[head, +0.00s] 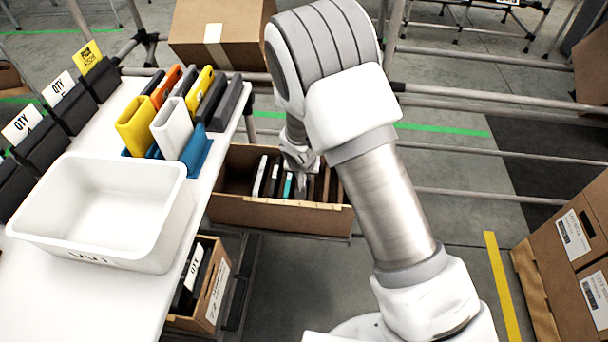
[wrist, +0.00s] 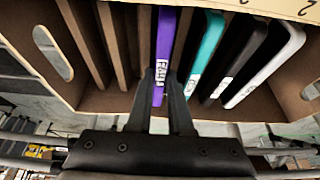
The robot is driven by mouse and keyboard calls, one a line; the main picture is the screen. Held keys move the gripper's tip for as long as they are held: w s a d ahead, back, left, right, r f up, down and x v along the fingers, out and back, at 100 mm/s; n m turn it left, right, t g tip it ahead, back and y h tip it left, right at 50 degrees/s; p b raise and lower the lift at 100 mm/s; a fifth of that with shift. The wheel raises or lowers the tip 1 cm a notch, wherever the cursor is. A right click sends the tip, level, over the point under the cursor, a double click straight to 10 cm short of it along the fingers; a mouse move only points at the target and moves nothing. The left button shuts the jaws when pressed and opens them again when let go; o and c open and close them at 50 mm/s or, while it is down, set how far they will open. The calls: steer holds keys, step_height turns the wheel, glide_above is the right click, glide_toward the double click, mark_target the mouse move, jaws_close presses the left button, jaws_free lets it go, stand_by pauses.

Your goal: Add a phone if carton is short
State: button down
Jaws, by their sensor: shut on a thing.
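The open brown carton (head: 280,217) sits tilted on the rack beyond the table; its wall also shows in the wrist view (wrist: 45,75). In it stand a teal phone (wrist: 206,50), a black phone (wrist: 240,60) and a white phone (wrist: 268,62) side by side. Brown dividers (wrist: 85,45) stand in the left part in the wrist view. My gripper (wrist: 162,88) reaches into the carton, shut on a purple phone (wrist: 164,45) with a white label, beside the teal one. I cannot tell whether the purple phone touches the carton floor. In the head view my arm partly covers the carton.
On the white table stand a holder with several coloured phones (head: 172,128) and a white bin (head: 100,250). Black holders with QTY cards (head: 22,125) line the left. Another carton (head: 212,290) sits below, and a closed carton (head: 220,35) behind. Rack rails surround the carton.

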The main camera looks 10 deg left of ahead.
steer(key=shift+f, duration=0.25)
stand_by(0.5)
steer(key=c, duration=0.8)
jaws_free()
steer(key=shift+o, duration=0.2)
steer(key=p+v, duration=0.5)
steer(key=v, duration=1.2)
steer(key=shift+r+p, duration=0.25)
steer(key=shift+p, duration=0.05)
steer(key=shift+r, duration=0.1)
step_height(320, 180, up, 7)
steer(key=p, duration=0.4)
